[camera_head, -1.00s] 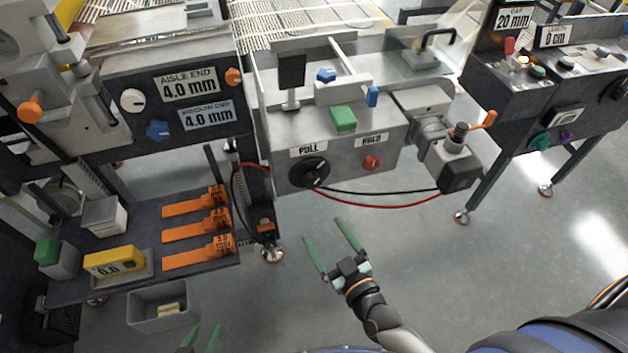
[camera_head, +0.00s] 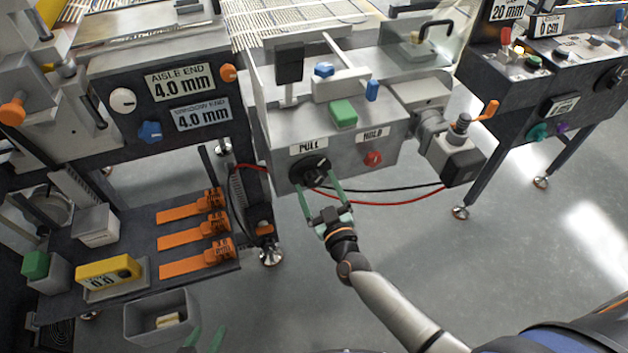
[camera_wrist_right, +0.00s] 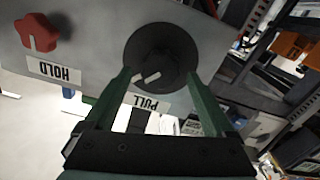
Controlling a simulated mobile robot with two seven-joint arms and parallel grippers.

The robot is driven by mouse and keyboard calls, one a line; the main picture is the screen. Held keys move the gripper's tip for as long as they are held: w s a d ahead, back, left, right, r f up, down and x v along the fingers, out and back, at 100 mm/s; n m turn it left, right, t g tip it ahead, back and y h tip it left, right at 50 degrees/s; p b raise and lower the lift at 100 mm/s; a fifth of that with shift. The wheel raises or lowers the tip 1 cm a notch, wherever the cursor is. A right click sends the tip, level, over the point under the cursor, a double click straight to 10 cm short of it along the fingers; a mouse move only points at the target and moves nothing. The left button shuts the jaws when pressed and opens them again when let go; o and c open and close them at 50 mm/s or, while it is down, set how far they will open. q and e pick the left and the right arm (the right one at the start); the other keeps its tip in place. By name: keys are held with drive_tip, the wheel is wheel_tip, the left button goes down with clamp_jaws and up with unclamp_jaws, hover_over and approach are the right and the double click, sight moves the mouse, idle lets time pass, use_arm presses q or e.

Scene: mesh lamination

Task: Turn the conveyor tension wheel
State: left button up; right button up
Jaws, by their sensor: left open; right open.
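A black round knob (camera_head: 310,170) sits under a PULL label on the front of the grey conveyor box. No part carries a tension label, so I cannot tell for sure that this is the tension wheel. My right gripper (camera_head: 317,184) is open, with its green fingertips on either side of the knob's lower part. In the right wrist view the knob (camera_wrist_right: 163,52) lies just ahead of and between the fingertips (camera_wrist_right: 158,76); I cannot tell whether they touch it. My left gripper (camera_head: 205,340) is open and empty at the bottom edge, partly cut off.
A red HOLD knob (camera_head: 373,158) is right of the PULL knob. Black and red cables (camera_head: 400,198) hang below the box. A shelf at left holds orange gauges (camera_head: 195,235) and a yellow meter (camera_head: 108,271). A grey bin (camera_head: 160,317) stands below.

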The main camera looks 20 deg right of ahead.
drive_tip(key=shift+w, duration=0.95)
use_arm(q)
drive_tip(key=shift+w+d+r, duration=0.15)
drive_tip(key=shift+w+d, duration=0.1)
drive_tip(key=shift+w, duration=0.2)
use_arm(e)
drive_tip(key=shift+w, duration=0.3)
drive_tip(key=shift+c, duration=0.3)
drive_tip(key=c, duration=1.3)
use_arm(q)
drive_tip(key=shift+s+a, duration=0.15)
use_arm(e)
drive_tip(key=shift+m, duration=0.3)
